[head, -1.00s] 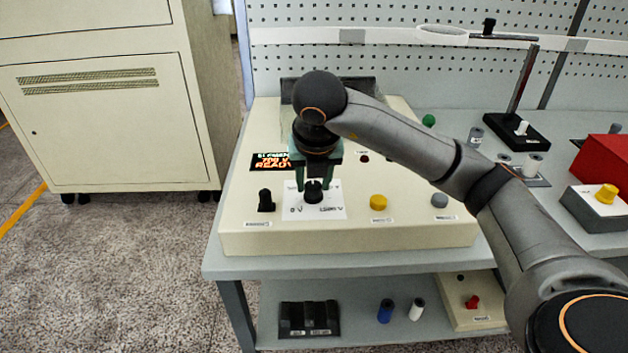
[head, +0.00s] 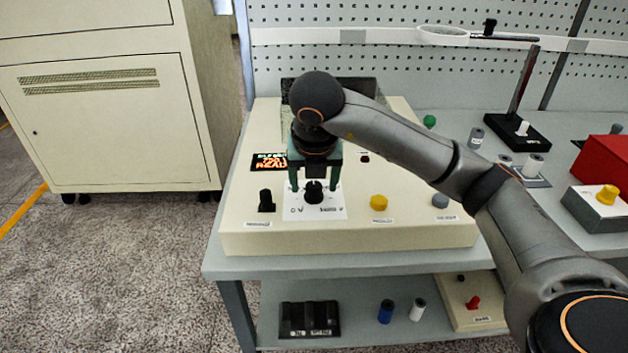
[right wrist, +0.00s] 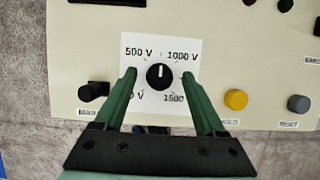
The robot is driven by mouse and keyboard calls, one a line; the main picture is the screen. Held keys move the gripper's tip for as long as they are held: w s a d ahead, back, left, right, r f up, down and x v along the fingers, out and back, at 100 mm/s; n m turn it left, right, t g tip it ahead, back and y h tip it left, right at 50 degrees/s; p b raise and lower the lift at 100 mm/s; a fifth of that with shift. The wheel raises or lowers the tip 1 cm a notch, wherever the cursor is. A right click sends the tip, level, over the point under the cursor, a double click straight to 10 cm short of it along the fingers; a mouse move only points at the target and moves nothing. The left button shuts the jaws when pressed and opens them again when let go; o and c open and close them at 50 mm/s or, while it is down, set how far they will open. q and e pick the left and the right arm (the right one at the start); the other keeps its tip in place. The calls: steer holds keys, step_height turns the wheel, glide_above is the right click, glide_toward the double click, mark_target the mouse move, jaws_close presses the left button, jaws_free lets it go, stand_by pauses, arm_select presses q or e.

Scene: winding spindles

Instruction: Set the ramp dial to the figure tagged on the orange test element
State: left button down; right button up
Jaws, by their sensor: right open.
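The ramp dial, a black knob (right wrist: 160,77) with a white pointer line, sits on a white scale plate (right wrist: 184,52) marked 0, 500, 1000 and 1500 V. Its pointer stands straight up, midway between 500 V and 1000 V. The dial also shows in the head view (head: 314,193). My right gripper (right wrist: 159,74) is open, one finger on each side of the dial, with gaps to the knob. It comes down from above in the head view (head: 314,186). The orange test element and its tag cannot be made out. My left gripper is not in view.
A lit display (head: 271,161) on the cream console (head: 415,238) has text too blurred to read surely. A black switch (head: 266,201) is left of the dial; yellow (head: 378,202) and grey (head: 440,201) buttons are right. A red box (head: 600,160) stands farther right.

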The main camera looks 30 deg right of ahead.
steer(key=p+v, duration=0.2)
steer(key=v, duration=0.3)
steer(key=shift+r, duration=0.25)
step_height(320, 180, up, 6)
steer(key=p, duration=0.2)
glide_above(314, 207)
steer(key=s+a, duration=0.1)
steer(key=s, duration=0.1)
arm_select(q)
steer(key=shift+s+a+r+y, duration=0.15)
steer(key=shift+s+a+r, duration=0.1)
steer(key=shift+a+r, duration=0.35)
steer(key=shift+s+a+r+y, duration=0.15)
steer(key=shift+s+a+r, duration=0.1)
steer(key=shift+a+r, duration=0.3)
arm_select(e)
steer(key=shift+s+a+r, duration=0.2)
steer(key=shift+s+a, duration=0.1)
steer(key=shift+s, duration=0.05)
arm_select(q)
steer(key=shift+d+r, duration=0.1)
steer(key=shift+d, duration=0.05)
